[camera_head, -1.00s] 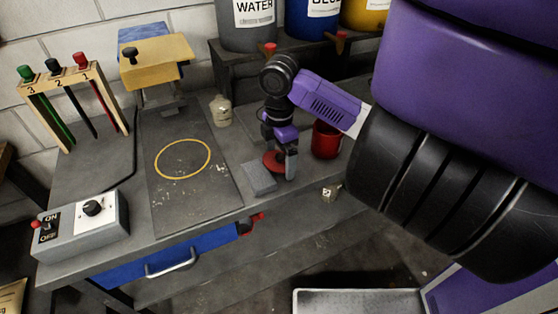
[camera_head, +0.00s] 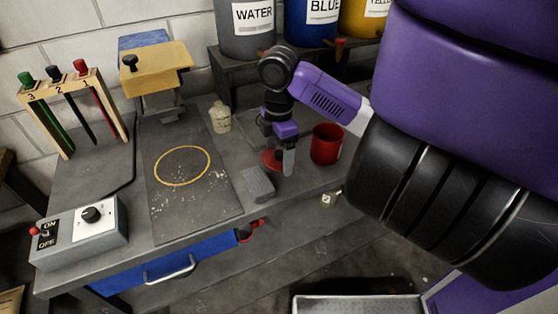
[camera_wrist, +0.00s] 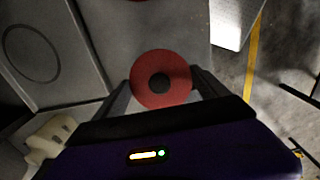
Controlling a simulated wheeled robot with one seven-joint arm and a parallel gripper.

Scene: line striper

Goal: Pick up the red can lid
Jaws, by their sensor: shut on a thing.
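The red can lid (camera_wrist: 140,80) is a round red disc with a dark centre, seen face-on in the wrist view. My gripper (camera_wrist: 162,88) is shut on it, with one dark finger on each side. In the head view, my gripper (camera_head: 283,168) points down over the bench, and the lid (camera_head: 270,159) shows partly behind a finger. The lid seems slightly above the bench top. The open red can (camera_head: 326,147) stands just to the right of my gripper.
A grey block (camera_head: 258,185) lies close to the left of my gripper. A cream bottle (camera_head: 220,118) stands behind it. A dark plate with a yellow ring (camera_head: 182,182) lies further left. Paint drums (camera_head: 311,30) stand on a raised shelf behind.

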